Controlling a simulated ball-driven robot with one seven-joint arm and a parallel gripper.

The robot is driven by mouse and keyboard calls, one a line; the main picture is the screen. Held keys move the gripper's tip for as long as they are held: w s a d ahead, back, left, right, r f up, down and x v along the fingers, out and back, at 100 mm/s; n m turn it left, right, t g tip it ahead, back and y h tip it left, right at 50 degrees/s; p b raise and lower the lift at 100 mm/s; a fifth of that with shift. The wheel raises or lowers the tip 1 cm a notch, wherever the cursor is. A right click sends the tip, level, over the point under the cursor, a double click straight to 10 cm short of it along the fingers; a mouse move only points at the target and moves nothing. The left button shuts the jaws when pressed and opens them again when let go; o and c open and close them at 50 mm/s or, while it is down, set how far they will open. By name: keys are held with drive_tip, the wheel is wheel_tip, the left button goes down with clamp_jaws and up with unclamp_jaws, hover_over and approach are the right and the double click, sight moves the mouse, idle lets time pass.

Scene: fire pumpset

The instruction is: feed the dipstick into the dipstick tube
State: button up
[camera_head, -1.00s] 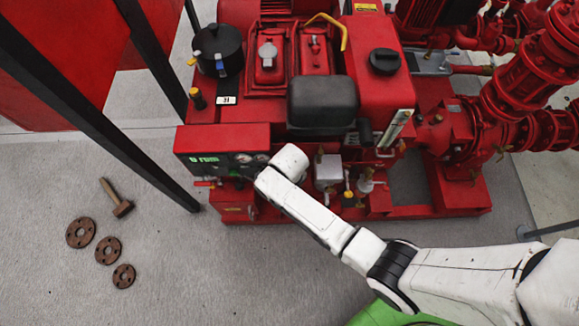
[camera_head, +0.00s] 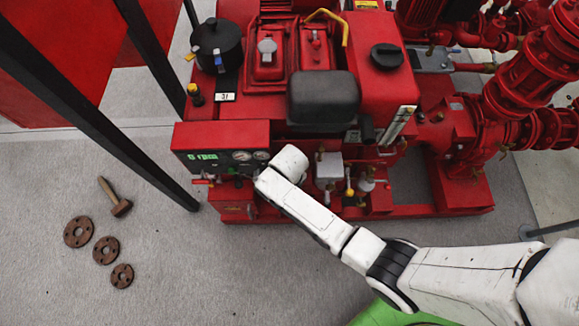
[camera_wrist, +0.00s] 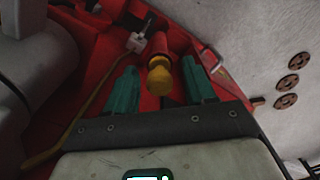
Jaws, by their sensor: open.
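In the wrist view my gripper (camera_wrist: 160,85) is open, with one teal finger on each side of a yellow rounded knob (camera_wrist: 159,80). The knob sits on a red stem or post, with a gap between it and each finger. I cannot tell whether this knob is the dipstick's handle. A thin yellowish rod (camera_wrist: 92,105) runs along the left, outside the left finger, up to a small pale block (camera_wrist: 135,42). I cannot make out the dipstick tube's opening. In the head view my fingers are hidden behind my white arm, beside the pump engine (camera_head: 260,110).
A control panel (camera_head: 212,157) with gauges stands left of my arm's end. A black upright post (camera_head: 150,60) is left of the engine. Several brown flanges (camera_head: 78,231) and a hammer (camera_head: 117,200) lie on the grey floor, which is otherwise clear at lower left.

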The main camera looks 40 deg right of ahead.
wheel_tip(320, 180, up, 11)
drive_tip(key=shift+f+p, duration=0.1)
drive_tip(key=shift+p, duration=1)
drive_tip(key=s+d+r+m+t, duration=0.1)
drive_tip(key=s+d+r+t, duration=0.2)
drive_tip(key=r, duration=0.5)
drive_tip(key=s+d+r+t, duration=0.2)
drive_tip(key=s+d+r, duration=0.1)
drive_tip(key=r, duration=0.6)
drive_tip(key=s+d+f+g, duration=0.2)
drive_tip(key=s+f+g, duration=0.2)
drive_tip(key=s, duration=0.6)
drive_tip(key=shift+s+f+m, duration=0.4)
drive_tip(key=shift+f, duration=0.4)
drive_tip(key=shift+a, duration=0.1)
drive_tip(key=shift+c, duration=0.4)
